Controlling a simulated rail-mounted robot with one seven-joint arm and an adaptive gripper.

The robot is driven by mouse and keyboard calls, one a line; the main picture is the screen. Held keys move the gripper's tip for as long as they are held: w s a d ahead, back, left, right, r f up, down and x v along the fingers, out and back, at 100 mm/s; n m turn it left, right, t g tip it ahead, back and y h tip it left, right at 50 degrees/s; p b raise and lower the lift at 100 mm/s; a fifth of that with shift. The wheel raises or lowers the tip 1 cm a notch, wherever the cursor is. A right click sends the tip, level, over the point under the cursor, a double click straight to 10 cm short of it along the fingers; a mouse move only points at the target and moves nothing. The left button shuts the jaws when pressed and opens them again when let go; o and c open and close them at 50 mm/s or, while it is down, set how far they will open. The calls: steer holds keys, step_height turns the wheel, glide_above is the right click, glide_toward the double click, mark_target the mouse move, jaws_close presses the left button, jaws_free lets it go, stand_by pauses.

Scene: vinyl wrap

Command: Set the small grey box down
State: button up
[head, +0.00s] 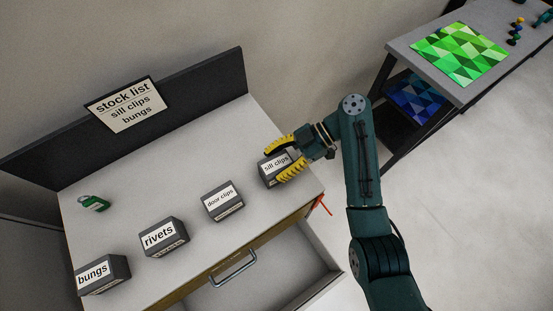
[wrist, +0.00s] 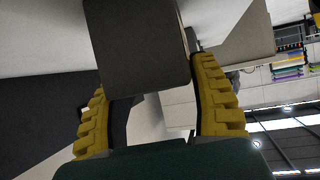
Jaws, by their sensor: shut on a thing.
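The small grey box (head: 267,174) has a white "sill clips" label and is at the right end of the cabinet top. My gripper (head: 274,164) has its yellow ribbed fingers shut on this box, one on each side. In the wrist view the box (wrist: 140,45) is a dark grey face between the yellow fingers (wrist: 150,80). Whether its underside touches the cabinet top (head: 155,195) I cannot tell. Part of the box and its label is hidden by the fingers.
Boxes labelled "door clips" (head: 223,202), "rivets" (head: 164,237) and "bungs" (head: 104,275) stand in a row to the left. A green object (head: 94,203) lies farther back. A "stock list" sign (head: 124,104) is on the back panel. The drawer (head: 265,280) below is open.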

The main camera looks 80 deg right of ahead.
mark_target(277, 164)
step_height(277, 164, up, 10)
steer(key=p, duration=0.7)
